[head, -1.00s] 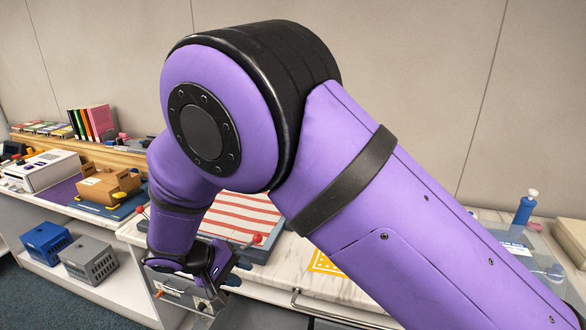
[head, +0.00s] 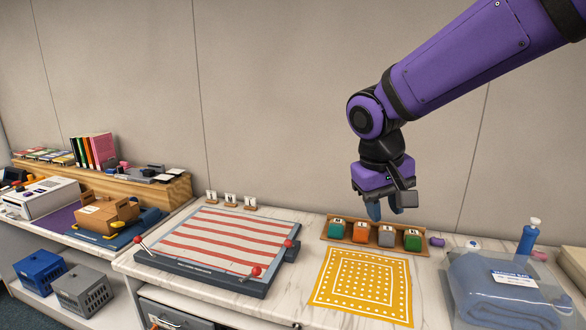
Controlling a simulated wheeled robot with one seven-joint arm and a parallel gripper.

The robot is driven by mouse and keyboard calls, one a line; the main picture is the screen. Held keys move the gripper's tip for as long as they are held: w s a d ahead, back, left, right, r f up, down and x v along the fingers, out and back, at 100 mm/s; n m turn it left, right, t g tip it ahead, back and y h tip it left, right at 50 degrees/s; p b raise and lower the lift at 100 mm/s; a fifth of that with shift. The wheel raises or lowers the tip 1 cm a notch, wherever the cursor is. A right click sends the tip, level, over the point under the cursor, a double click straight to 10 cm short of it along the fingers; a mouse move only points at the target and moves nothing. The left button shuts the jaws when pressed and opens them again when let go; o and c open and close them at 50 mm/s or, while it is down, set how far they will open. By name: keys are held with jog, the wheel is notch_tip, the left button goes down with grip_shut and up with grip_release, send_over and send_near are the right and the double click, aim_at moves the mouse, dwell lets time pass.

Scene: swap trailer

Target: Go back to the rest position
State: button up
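My arm reaches in from the upper right of the head view. My gripper (head: 388,209) points down above the counter, over the back of a wooden tray of small coloured blocks. The view does not make clear how far apart the fingers are.
The wooden block tray (head: 326,238) stands behind a yellow dotted cloth (head: 363,283). A striped board with red knobs (head: 215,243) lies left. A cardboard box (head: 108,212) is far left.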

jog(key=s+d+r+m+t+y, duration=0.1)
jog(key=s+d+r+t, duration=0.1)
jog(key=s+d, duration=0.5)
jog(key=s+d+r+m+t+y, duration=0.1)
jog(key=s+d+r+t, duration=0.1)
jog(key=s+d, duration=0.4)
jog(key=s+r, duration=0.1)
jog(key=s, duration=0.4)
jog(key=shift+s+d+r+m, duration=0.3)
jog(key=shift+s+d, duration=0.05)
jog(key=shift+d, duration=0.05)
